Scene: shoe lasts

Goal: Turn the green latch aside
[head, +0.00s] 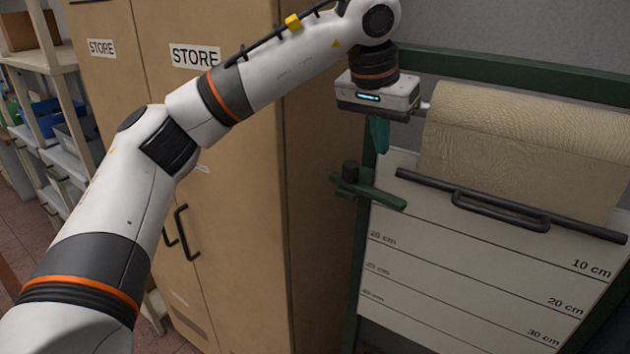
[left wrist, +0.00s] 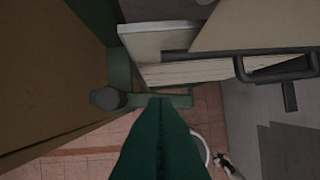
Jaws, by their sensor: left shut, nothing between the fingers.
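The green latch (head: 384,195) is a flat bar with a dark round knob (head: 350,171) at its left end. It is on the green frame post, and its bar reaches right across the edge of the pale measuring board. My left gripper (head: 378,136) points down above the latch, with its teal fingers shut and empty. In the left wrist view the closed fingers (left wrist: 160,120) cover part of the scene below the latch bar (left wrist: 178,101). The knob (left wrist: 110,99) shows left of the fingertips. I cannot tell whether they touch the bar. My right gripper is not in view.
A tan STORE cabinet (head: 240,180) stands close on the left of the latch. A paper roll (head: 520,140) hangs at the right, above a dark bar with a handle (head: 500,210) and the measuring board (head: 470,280). Shelves (head: 50,120) stand far left.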

